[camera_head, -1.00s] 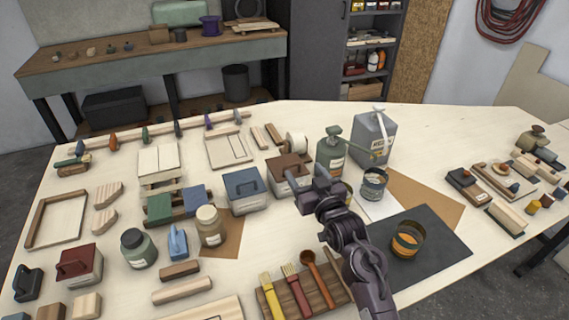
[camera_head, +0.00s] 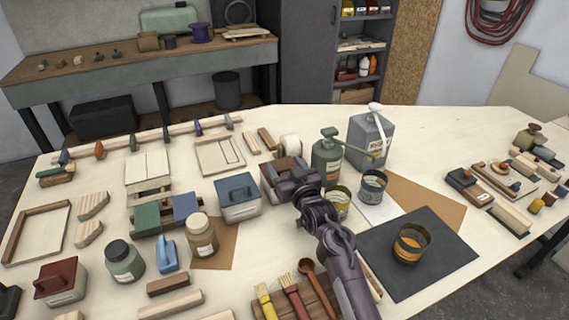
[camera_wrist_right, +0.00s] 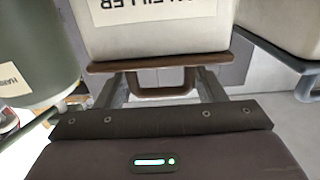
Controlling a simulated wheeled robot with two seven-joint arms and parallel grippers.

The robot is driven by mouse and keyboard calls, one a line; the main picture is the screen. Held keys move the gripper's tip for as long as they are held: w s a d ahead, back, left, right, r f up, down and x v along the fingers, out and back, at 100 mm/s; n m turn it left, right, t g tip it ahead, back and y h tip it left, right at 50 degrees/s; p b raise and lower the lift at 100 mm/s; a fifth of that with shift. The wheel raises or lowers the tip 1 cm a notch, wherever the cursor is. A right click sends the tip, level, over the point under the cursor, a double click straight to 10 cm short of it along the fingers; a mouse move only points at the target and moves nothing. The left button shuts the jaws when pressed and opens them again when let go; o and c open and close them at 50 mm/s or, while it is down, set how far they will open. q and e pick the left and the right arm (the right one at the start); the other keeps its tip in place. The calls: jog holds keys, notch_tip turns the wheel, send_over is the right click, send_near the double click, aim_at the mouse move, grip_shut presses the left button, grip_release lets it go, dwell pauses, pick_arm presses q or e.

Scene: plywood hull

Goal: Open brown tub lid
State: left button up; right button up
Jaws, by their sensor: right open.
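The brown tub's lid (camera_head: 289,163) shows in the head view near the middle of the table, partly hidden behind my right gripper (camera_head: 277,184). In the right wrist view the pale tub (camera_wrist_right: 155,40) appears upside down, with a filler label. Its brown lid (camera_wrist_right: 105,67) has a loop handle (camera_wrist_right: 160,93) that shows between the two fingers of my right gripper (camera_wrist_right: 161,82). The fingers are apart, one on each side of the handle. The lid sits on the tub. I cannot tell whether either finger touches it. My left gripper is not in view.
A blue-lidded tub (camera_head: 238,207) stands left of the brown one. A green can (camera_head: 327,160) and an open tin (camera_head: 336,204) stand close on the right. A large grey can (camera_head: 368,140) is behind them. Brushes (camera_head: 291,299) lie in front.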

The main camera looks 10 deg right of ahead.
jog(key=shift+w, duration=0.3)
